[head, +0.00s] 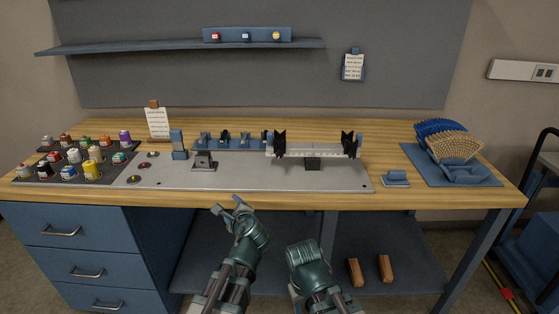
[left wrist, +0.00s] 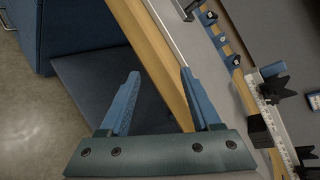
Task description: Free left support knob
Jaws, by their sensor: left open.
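A white rail with scale marks (head: 315,150) stands above the grey plate, with a black V-shaped support at each end. The left support (head: 279,143) also shows in the left wrist view (left wrist: 266,86), with a blue knob-like part (left wrist: 272,70) beside it. The right support (head: 349,144) is at the other end. My left gripper (head: 229,206) is open and empty in front of the table edge, to the lower left of the left support and apart from it. Its two blue fingers (left wrist: 158,100) show in the left wrist view. My right wrist (head: 305,256) shows low in the middle; its fingers are hidden.
The grey plate (head: 250,178) covers the middle of the wooden table. Several paint jars (head: 92,170) stand at the left. A blue mat (head: 480,180) with brushes lies at the right.

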